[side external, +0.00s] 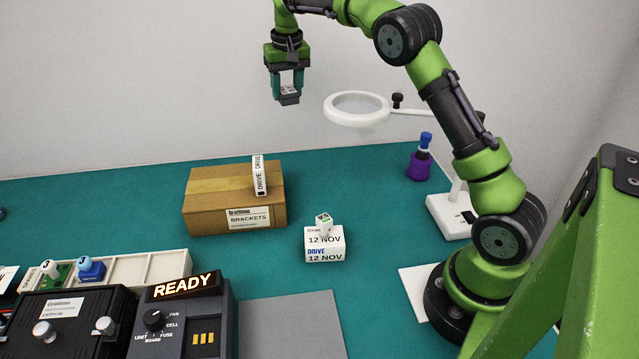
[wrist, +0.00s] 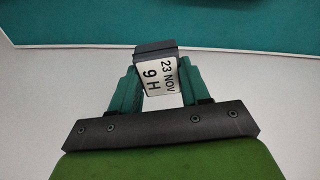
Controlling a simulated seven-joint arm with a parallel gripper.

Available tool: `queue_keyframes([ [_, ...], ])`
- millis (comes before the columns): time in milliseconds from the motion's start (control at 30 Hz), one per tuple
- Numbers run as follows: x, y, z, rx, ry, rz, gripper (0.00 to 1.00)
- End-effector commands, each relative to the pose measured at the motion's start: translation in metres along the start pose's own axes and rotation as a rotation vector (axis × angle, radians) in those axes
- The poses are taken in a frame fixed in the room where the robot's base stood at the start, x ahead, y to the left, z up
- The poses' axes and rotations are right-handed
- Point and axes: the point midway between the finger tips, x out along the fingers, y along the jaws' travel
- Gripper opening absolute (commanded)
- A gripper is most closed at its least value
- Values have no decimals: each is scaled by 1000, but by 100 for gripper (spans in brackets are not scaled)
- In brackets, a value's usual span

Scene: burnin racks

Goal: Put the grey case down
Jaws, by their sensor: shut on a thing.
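The grey case (side external: 289,100) is held between the fingers of my gripper (side external: 286,88), high above the teal table and near the back wall. In the wrist view the case (wrist: 156,47) shows dark grey sides and a white label reading "23 NOV" and "9 H". The two teal fingers of my gripper (wrist: 160,88) press on its sides. Nothing is under the case up there; it is clear of the table.
A cardboard BRACKETS box (side external: 205,215) bears a white DRIVE piece (side external: 260,178). A white 12 NOV box (side external: 324,246) stands mid-table with a small piece on top. A ring magnifier (side external: 357,93), purple holder (side external: 419,167), compartment tray (side external: 150,268), READY unit (side external: 185,315) and grey mat (side external: 290,325) surround free teal table.

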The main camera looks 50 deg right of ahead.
Motion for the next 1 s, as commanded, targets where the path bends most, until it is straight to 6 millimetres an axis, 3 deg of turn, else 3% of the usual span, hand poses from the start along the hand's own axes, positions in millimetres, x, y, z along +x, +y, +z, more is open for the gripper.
queue_keyframes([
  [267, -16, -25, 31, -267, 1, -43, 14],
  [567, -39, -68, 96, -771, 3, -119, 14],
  [667, -50, -86, 132, -1027, 5, -157, 14],
  [800, -66, -108, 198, -1454, 3, -219, 14],
  [1000, -77, -122, 292, -2042, 0, -307, 14],
])
